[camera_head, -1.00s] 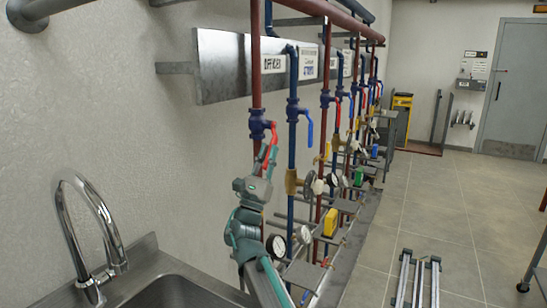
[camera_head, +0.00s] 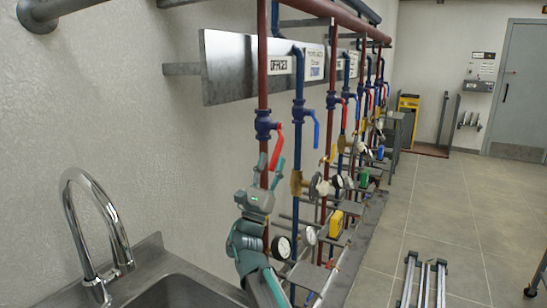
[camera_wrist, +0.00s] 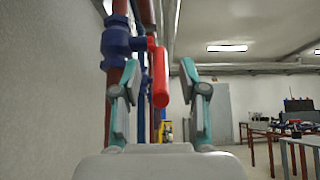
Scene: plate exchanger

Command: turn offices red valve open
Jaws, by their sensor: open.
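The red valve handle (camera_head: 276,146) hangs down from a blue valve body (camera_head: 264,125) on the red pipe below the "OFFICES" sign (camera_head: 279,65). My gripper (camera_head: 270,162) is open just below the handle, fingers pointing up. In the wrist view the red handle (camera_wrist: 160,78) hangs between the upper parts of the two open fingers (camera_wrist: 160,92), with gaps on both sides. The blue valve body (camera_wrist: 116,43) is up and left of it. I cannot tell how deep the handle sits between the fingers.
A neighbouring blue pipe carries a valve with a blue handle (camera_head: 316,128) close to the right. Pressure gauges (camera_head: 281,247) sit lower down. A sink with a chrome faucet (camera_head: 92,230) stands at front left.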

